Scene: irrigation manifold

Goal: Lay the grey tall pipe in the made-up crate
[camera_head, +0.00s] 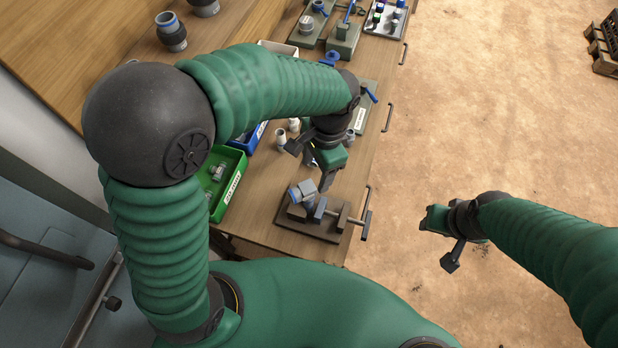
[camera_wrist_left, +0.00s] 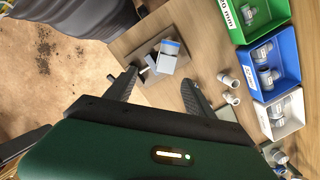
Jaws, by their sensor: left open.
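My left gripper (camera_head: 310,165) is open and empty above the bench. In the left wrist view its fingers (camera_wrist_left: 160,80) stand apart, with the vise beyond them. The vise (camera_head: 330,220) holds a grey piece with a blue band (camera_head: 303,191); I cannot tell if this is the tall pipe. Small pale fittings (camera_head: 281,137) stand on the bench beside the gripper, also in the wrist view (camera_wrist_left: 229,79). No crate is readable as the made-up one. My right gripper (camera_head: 445,238) is open and empty, off the bench over the floor.
A green crate (camera_head: 237,190), a blue crate (camera_wrist_left: 277,91) and a white crate (camera_wrist_left: 297,124) with fittings line the bench's left side. Fixtures and a tray of coloured parts (camera_head: 385,18) are at the far end. Drawer handles jut from the bench's right edge.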

